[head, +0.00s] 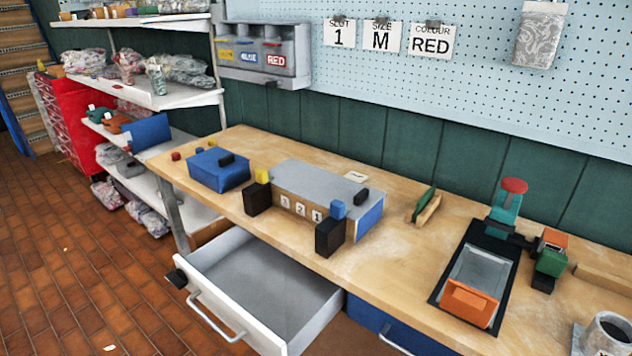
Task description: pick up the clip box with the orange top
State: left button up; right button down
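A small dark block with an orange top (554,238) stands at the right of the workbench, just right of the teal press with a red knob. A green block (550,262) sits against its near side, with a black piece below it. I cannot tell whether these are one item or several touching. Other black boxes carry different tops: one with a yellow top (257,198) and one with a blue top (330,236), both at the front of a grey-topped case. Neither of my grippers is in view.
The teal press (505,210) stands behind a black tray (452,268) with a grey plate and an orange block. A metal mug (606,335) is at the near right corner. A white drawer (262,290) stands open below the bench. A blue box (218,172) is at left.

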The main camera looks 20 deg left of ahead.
aim_at(555, 240)
jog(key=u, duration=1.2)
jog(key=z, duration=2.1)
